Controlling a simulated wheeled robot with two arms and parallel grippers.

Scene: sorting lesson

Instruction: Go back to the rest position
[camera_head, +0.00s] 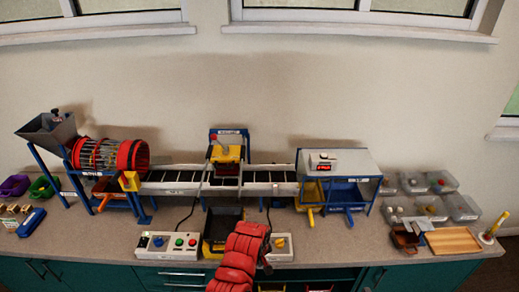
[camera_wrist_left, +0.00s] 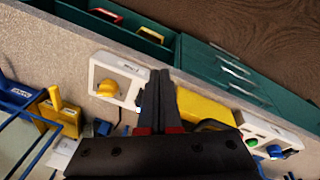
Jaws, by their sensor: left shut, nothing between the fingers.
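My left arm comes in red from the bottom middle of the head view, and my left gripper (camera_head: 268,258) is at its end, over the front of the counter. In the left wrist view my left gripper (camera_wrist_left: 158,78) has its two dark fingers together, with nothing between them. It is beside a white control box with a yellow knob (camera_wrist_left: 104,90), which also shows in the head view (camera_head: 281,250). My right gripper is in neither view.
A sorting machine with a red drum (camera_head: 110,154), a conveyor (camera_head: 175,181) and a blue-white box unit (camera_head: 340,162) stands along the counter. A button box (camera_head: 174,245) is left of my arm. Clear bins (camera_head: 441,181) and a wooden tray (camera_head: 452,241) are at right.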

